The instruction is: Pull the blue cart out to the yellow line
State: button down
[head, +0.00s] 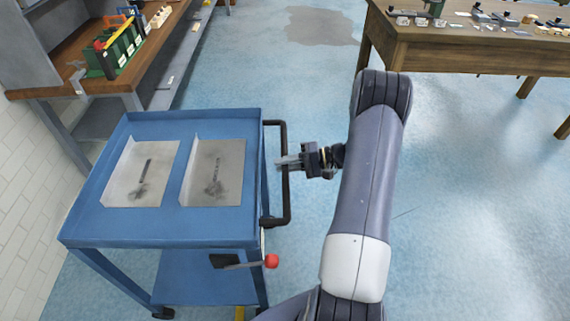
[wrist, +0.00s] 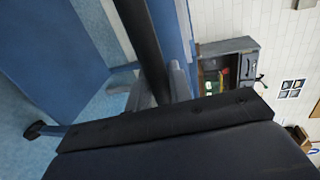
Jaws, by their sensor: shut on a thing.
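The blue cart (head: 185,233) stands at the left in the head view, with a black U-shaped handle (head: 285,205) on its right side. My gripper (head: 284,162) is shut on the upright bar of that handle. In the wrist view the dark handle bar (wrist: 145,40) runs down between the fingers of my gripper (wrist: 160,90). The cart's blue panel (wrist: 45,50) fills the upper left there. A small piece of yellow (head: 239,313) shows on the floor at the bottom edge, partly hidden by the cart; I cannot tell how far it runs.
Two grey metal plates (head: 217,172) lie on the cart top. A black lever with a red knob (head: 271,261) sticks out below the handle. A workbench (head: 60,88) stands behind left, a wooden table (head: 470,55) at the back right. Blue floor (head: 470,200) to the right is clear.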

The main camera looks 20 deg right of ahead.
aim_at(237, 169)
jog(key=r+b+x, duration=0.1)
jog(key=b+x, duration=0.1)
jog(key=x, duration=0.2)
jog(key=b+x, duration=0.2)
jog(key=x, duration=0.3)
jog(key=r+b+x, duration=0.1)
jog(key=b+x, duration=0.1)
jog(key=x, duration=0.3)
jog(key=shift+w+a+r, duration=0.1)
jog(key=shift+a+r, duration=0.15)
jog(key=shift+a, duration=0.1)
jog(key=c, duration=1.3)
grip_release()
jog(key=shift+c, duration=0.2)
jog(key=shift+d, duration=0.1)
jog(key=v, duration=1)
jog(key=shift+d+r, duration=0.15)
jog(key=shift+d, duration=0.15)
jog(key=shift+a, duration=0.1)
